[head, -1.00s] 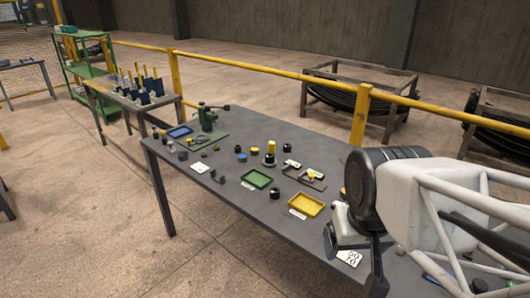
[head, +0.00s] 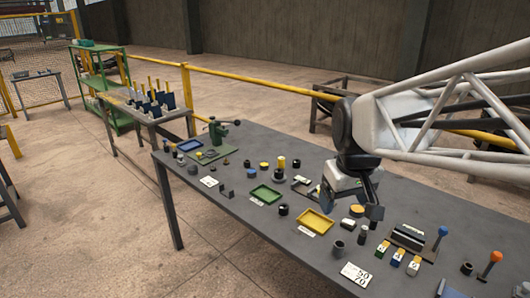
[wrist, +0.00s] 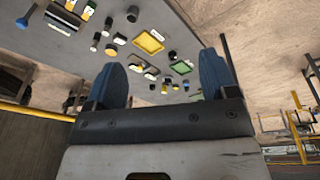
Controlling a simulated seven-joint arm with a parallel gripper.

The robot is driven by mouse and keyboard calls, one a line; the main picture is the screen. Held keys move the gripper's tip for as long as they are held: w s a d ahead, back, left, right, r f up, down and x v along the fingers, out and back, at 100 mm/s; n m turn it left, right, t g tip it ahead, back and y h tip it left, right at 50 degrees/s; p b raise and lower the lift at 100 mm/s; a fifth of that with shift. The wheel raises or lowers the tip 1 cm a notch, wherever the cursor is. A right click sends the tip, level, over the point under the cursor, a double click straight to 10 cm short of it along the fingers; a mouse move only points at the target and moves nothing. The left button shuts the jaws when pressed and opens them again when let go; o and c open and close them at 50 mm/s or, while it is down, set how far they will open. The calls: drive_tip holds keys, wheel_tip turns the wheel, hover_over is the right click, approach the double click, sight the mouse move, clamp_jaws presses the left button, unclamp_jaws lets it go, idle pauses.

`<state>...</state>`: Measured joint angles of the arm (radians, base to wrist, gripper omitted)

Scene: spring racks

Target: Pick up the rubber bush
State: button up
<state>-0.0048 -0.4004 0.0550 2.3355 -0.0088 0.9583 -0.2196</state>
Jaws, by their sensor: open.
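Several small black or dark cylinders stand on the grey table, and I cannot tell for sure which is the rubber bush. One black cylinder (head: 283,209) stands between the green and yellow trays. A dark hollow one (head: 337,249) stands in front of the yellow tray, and a small black one (head: 467,268) is at the right. My gripper (head: 352,205) hangs above the table, right of the yellow tray, with fingers apart and nothing between them. In the wrist view the open blue-grey fingers (wrist: 162,78) point out over the table, clear of every part.
The yellow tray (head: 315,221) and green tray (head: 265,194) lie mid-table. Colour-topped blocks (head: 398,257) and an orange-knobbed post (head: 490,264) stand at the right. A green press (head: 217,132) stands at the far end. A yellow rail (head: 250,78) runs behind the table.

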drive_tip(key=w+a+r+n, duration=0.1)
drive_tip(key=w+n, duration=0.3)
drive_tip(key=w, duration=1.4)
drive_tip(key=n+g, duration=0.2)
drive_tip(key=n, duration=0.8)
hover_over(279, 174)
drive_tip(key=w, duration=0.2)
drive_tip(key=f, duration=2.6)
drive_tip(key=shift+s+d+f, duration=0.1)
drive_tip(key=shift+s+d, duration=0.1)
drive_tip(key=shift+w+f, duration=0.3)
drive_tip(key=shift+f, duration=0.15)
drive_tip(key=shift+f, duration=1.25)
drive_tip(key=shift+f, duration=0.15)
